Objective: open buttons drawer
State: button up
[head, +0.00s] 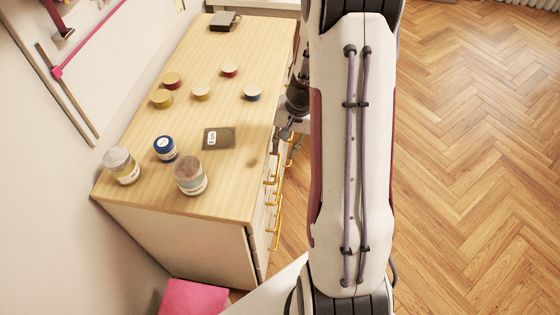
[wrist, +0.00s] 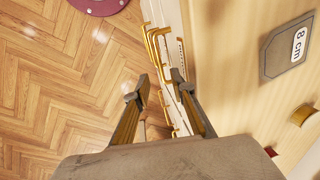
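The wooden-topped cabinet (head: 235,130) has a drawer front on its right side with several yellow handles (head: 272,181). I cannot tell which drawer is the buttons drawer; no drawer label is readable. My gripper (head: 287,130) is at the drawer side, just beyond the top's right edge, partly hidden by my arm. In the wrist view my gripper (wrist: 159,84) has its two fingers apart and points along the drawer fronts. Yellow handles (wrist: 152,42) show between and beyond the fingertips. I cannot tell whether a finger touches a handle.
On the top are jars (head: 190,175), a blue-lidded jar (head: 165,149), small round-lidded pieces (head: 202,92), a dark "8 cm" plate (head: 218,138) and a dark box (head: 224,21). A pink item (head: 193,297) lies at the cabinet's foot. The herringbone floor (head: 470,160) at right is clear.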

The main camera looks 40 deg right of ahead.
aim_at(279, 166)
jog(key=shift+w+a+f, duration=0.15)
jog(key=shift+f, duration=1)
jog(key=shift+w+a+f, duration=0.15)
jog(key=shift+w+f, duration=0.05)
jog(key=shift+f, duration=1)
jog(key=shift+w+a+f, duration=0.15)
jog(key=shift+f, duration=1)
grip_shut()
